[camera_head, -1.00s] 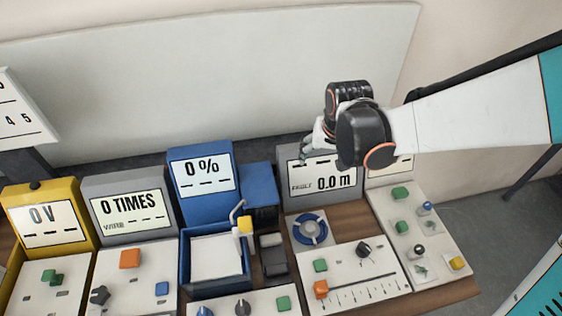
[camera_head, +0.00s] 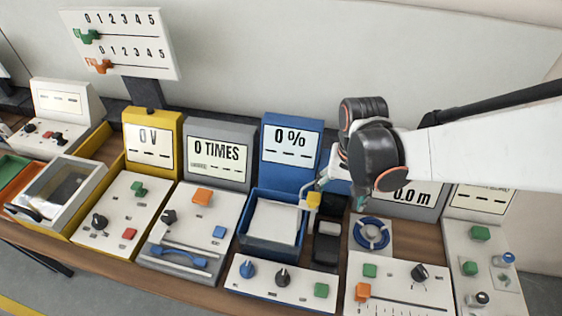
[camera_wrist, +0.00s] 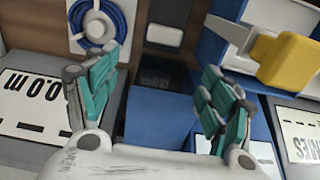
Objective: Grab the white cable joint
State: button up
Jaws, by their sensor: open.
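My gripper (camera_head: 346,184) hangs above the bench, in front of the blue box beside the 0 % display. In the wrist view its two teal-padded fingers (camera_wrist: 158,92) are spread apart with nothing between them. A small white block (camera_head: 328,228) lies on a black holder (camera_head: 325,249), below and left of the gripper. It also shows in the wrist view (camera_wrist: 164,35), beyond the fingertips. It may be the white cable joint, but I cannot tell for sure.
A blue tray (camera_head: 247,250) with a white sheet stands left of the holder, with a yellow-tipped arm (camera_head: 313,199) close to my fingers. A blue cable ring (camera_head: 371,233) lies to the right. Display panels stand behind, and knobbed control panels line the front.

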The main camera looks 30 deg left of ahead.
aim_at(330, 224)
jog(key=f+b, duration=0.2)
jog(key=f, duration=0.2)
jog(key=f+b, duration=0.3)
jog(key=f, duration=0.1)
jog(key=f+b, duration=0.3)
jog(key=f, duration=0.1)
jog(key=shift+s+a+f, duration=0.15)
jog(key=shift+s+a, duration=0.1)
jog(key=shift+s, duration=0.15)
jog(key=c, duration=1.2)
